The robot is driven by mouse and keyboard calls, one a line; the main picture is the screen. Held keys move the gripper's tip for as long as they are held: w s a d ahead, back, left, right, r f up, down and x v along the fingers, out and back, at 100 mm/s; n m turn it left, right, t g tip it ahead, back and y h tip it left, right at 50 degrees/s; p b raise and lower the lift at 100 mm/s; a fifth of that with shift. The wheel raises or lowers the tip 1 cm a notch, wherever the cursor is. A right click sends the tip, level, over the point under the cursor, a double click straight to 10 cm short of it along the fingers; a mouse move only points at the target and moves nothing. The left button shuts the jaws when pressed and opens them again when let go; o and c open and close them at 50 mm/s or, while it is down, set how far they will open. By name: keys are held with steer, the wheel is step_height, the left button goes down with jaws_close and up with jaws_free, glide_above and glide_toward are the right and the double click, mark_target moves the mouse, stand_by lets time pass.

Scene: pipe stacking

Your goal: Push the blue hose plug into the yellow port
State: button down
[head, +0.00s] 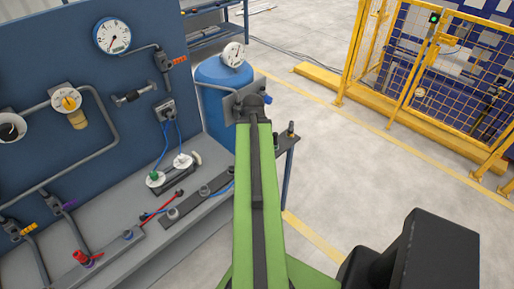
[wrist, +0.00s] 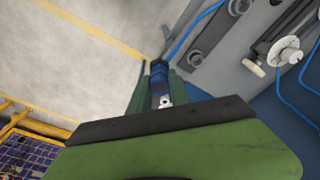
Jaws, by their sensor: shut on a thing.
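In the wrist view my gripper (wrist: 158,80) is shut on the blue hose plug (wrist: 158,70), which sits between its two green fingers. A blue hose (wrist: 196,34) runs from near the plug along the bench edge. A dark strip with round ports (head: 204,190) lies along the bench front, and two ports show in the wrist view (wrist: 196,58). I cannot make out a yellow port for certain in either view.
A blue panel (head: 60,60) with gauges and valves stands behind. A blue tank (head: 215,80) is beyond the bench. Open floor (head: 350,150) and a yellow fence (head: 440,80) are right.

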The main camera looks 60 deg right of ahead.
steer(key=shift+d+f, duration=0.1)
steer(key=shift+d, duration=0.05)
steer(key=shift+s+r+p, duration=0.15)
steer(key=shift+r+p, duration=0.15)
steer(key=shift+r, duration=0.1)
step_height(320, 180, up, 7)
steer(key=p, duration=0.7)
steer(key=shift+r, duration=0.2)
steer(key=shift+f, duration=0.1)
